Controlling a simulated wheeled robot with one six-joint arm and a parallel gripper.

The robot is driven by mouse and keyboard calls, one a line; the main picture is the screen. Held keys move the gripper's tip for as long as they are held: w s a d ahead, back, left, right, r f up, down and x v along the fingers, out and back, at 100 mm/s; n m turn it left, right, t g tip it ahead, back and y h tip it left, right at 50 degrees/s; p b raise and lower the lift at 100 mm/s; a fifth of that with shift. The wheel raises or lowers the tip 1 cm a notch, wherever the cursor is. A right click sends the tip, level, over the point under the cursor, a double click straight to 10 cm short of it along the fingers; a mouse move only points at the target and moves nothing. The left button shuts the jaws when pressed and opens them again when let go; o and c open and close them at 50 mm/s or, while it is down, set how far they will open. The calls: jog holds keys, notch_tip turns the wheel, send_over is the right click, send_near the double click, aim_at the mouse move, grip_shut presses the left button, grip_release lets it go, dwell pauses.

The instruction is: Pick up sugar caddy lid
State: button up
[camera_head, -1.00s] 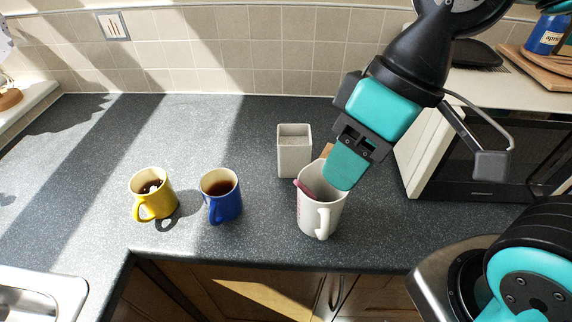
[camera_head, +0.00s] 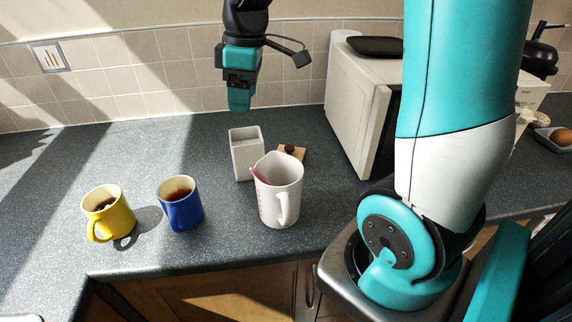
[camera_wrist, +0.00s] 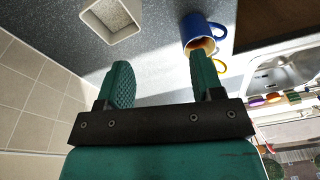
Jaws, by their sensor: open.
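The sugar caddy lid (camera_head: 300,153), a small wooden square with a dark round knob, lies on the counter behind the white jug, which hides part of it. The open sugar caddy (camera_head: 246,158), a pale square container, stands just left of it. It also shows at the top of the wrist view (camera_wrist: 110,38). My gripper (camera_head: 239,106) is raised above and behind the caddy, left of the lid. In the wrist view my gripper (camera_wrist: 162,75) has its two green fingers wide apart with nothing between them. The lid is not visible in that view.
The white jug (camera_head: 286,184) stands in front of the lid, with something pink inside. A blue mug (camera_head: 183,210) and a yellow mug (camera_head: 112,219) stand to the left. A microwave (camera_head: 352,104) stands to the right. The tiled wall (camera_head: 140,72) is behind.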

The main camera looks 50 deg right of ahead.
jog(key=h+b, duration=0.1)
jog(key=b, duration=0.1)
send_over(291, 147)
notch_tip(291, 147, down, 5)
jog(key=shift+n+g, duration=0.4)
jog(key=f, duration=0.3)
jog(key=f+p, duration=0.1)
jog(key=f, duration=0.3)
jog(key=f+p, duration=0.1)
jog(key=f, duration=0.3)
jog(key=shift+w+d+f, duration=0.15)
jog(key=shift+d+f, duration=0.1)
jog(key=shift+d, duration=0.1)
jog(key=f, duration=0.2)
jog(key=f+p, duration=0.1)
jog(key=f, duration=0.2)
jog(key=shift+a+f, duration=0.3)
jog(key=shift+c, duration=0.4)
jog(key=c, duration=0.9)
